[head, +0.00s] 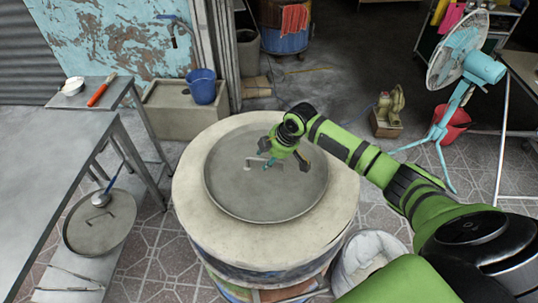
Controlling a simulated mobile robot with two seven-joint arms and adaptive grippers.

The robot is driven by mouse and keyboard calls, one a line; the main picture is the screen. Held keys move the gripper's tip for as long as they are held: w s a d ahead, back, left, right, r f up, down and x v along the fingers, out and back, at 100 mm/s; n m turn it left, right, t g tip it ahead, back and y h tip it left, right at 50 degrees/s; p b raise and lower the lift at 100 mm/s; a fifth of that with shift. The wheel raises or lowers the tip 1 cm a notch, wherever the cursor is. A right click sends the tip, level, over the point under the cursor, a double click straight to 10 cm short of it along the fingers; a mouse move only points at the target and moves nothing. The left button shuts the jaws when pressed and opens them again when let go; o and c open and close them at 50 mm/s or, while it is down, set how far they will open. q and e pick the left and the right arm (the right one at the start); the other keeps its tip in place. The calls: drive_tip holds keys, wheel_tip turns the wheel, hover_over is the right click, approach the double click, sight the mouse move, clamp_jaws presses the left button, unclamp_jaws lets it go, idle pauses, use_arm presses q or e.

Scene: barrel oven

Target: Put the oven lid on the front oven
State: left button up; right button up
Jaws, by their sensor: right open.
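The oven lid (240,195) is a round grey metal disc with a raised rim. It lies flat on the pale round top of the front barrel oven (195,200), roughly centred, with a pale oven border around it. A small bar handle (252,161) stands on the lid near its middle. My right gripper (285,165) is open over the lid, with its fingers pointing down just right of the handle. One finger is close to the handle; whether it touches cannot be told. Nothing shows between the fingers. My left gripper is not in view.
Another round lid with a handle (85,235) lies on a low shelf at left, with a ladle (101,199). Metal tables stand left. A blue bucket (201,86) is behind; a teal fan (460,75) stands right.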

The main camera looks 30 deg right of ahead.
drive_tip(key=b+v, duration=0.1)
drive_tip(key=v, duration=1.1)
drive_tip(key=shift+d, duration=0.1)
